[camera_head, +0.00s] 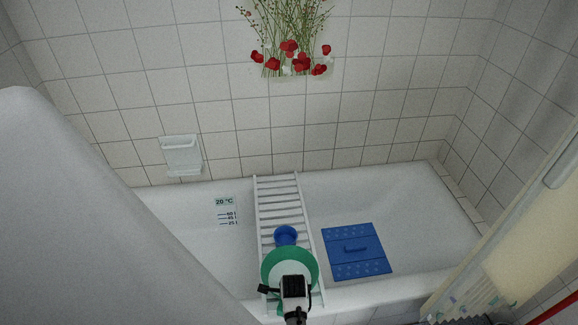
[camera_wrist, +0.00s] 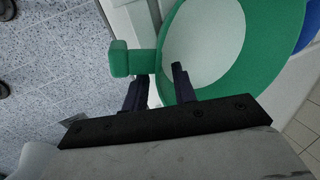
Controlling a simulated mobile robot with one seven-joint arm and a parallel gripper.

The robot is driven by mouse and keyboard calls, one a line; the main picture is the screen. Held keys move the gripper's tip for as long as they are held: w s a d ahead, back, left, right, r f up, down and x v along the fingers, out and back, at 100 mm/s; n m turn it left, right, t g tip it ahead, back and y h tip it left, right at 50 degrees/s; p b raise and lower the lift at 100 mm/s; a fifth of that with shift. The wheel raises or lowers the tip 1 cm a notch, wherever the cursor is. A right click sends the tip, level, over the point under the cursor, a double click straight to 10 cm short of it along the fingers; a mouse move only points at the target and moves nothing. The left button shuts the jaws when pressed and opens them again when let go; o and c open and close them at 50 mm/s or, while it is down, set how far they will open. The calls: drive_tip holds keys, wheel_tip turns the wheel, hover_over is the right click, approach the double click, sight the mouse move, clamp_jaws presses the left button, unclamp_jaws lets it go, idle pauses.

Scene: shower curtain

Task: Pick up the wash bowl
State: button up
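A round green bowl with a white inside (camera_head: 272,262) sits at the near end of the white slatted rack across the bathtub. In the wrist view the green bowl (camera_wrist: 236,90) fills the upper right, and a green tab sticks out from its rim on the left. A smaller blue bowl (camera_head: 286,235) stands just behind it on the rack. My gripper (camera_wrist: 158,82) is open at the green rim; one finger shows over the white inside, the other outside the rim. Contact with the rim cannot be told. In the head view my gripper (camera_head: 294,287) hides the bowl's near part.
The rack (camera_head: 280,196) spans the white bathtub (camera_head: 400,200). A blue mat (camera_head: 356,251) lies in the tub to the right. A soap holder (camera_head: 181,155) is on the tiled wall. A pale panel (camera_head: 520,240) stands at the right. Speckled floor (camera_wrist: 60,60) shows at left in the wrist view.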

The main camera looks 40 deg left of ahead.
drive_tip(key=x, duration=0.3)
drive_tip(key=shift+f, duration=0.15)
clamp_jaws()
idle(0.3)
